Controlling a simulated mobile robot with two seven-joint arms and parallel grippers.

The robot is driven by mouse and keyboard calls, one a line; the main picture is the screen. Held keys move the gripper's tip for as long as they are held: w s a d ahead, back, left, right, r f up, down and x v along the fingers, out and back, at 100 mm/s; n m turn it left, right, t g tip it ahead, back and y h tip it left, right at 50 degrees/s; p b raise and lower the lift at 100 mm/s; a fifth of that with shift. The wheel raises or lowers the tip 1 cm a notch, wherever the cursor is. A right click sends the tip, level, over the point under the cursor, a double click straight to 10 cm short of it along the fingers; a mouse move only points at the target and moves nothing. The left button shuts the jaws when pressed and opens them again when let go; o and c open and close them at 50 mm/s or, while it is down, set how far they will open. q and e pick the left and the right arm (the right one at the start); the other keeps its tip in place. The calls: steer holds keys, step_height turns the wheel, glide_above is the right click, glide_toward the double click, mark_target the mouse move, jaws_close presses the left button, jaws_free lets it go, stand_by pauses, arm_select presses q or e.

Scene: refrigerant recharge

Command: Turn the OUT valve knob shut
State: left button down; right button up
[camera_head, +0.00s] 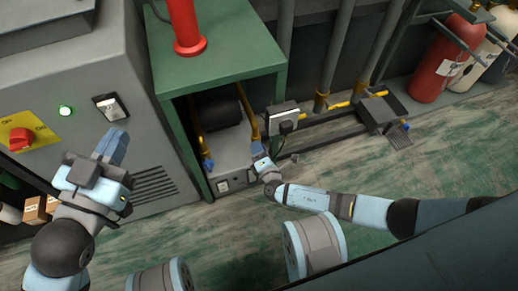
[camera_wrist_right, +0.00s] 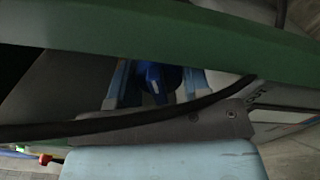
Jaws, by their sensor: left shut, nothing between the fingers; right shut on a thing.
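A blue valve knob (camera_wrist_right: 152,78) sits between the two light blue fingers of my right gripper (camera_wrist_right: 155,88) in the right wrist view; the gripper is shut on it. In the head view my right gripper (camera_head: 258,162) reaches the front right of the green-framed cabinet, and its fingers largely hide this knob. Another blue knob (camera_head: 208,163) shows at the left yellow pipe inside the cabinet, apart from both grippers. My left gripper (camera_head: 117,143) is shut and empty, raised in front of the grey machine. I cannot read the knob's angle.
The green cabinet frame (camera_head: 215,75) crosses close above my right gripper; a dark cable (camera_wrist_right: 130,125) crosses its wrist view. A grey box (camera_head: 282,116) stands right of the cabinet. A red cylinder (camera_head: 437,65) stands far right. The green floor (camera_head: 345,160) is partly clear.

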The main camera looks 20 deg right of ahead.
steer(key=shift+n, duration=0.7)
steer(key=o, duration=0.9)
steer(key=shift+c, duration=0.2)
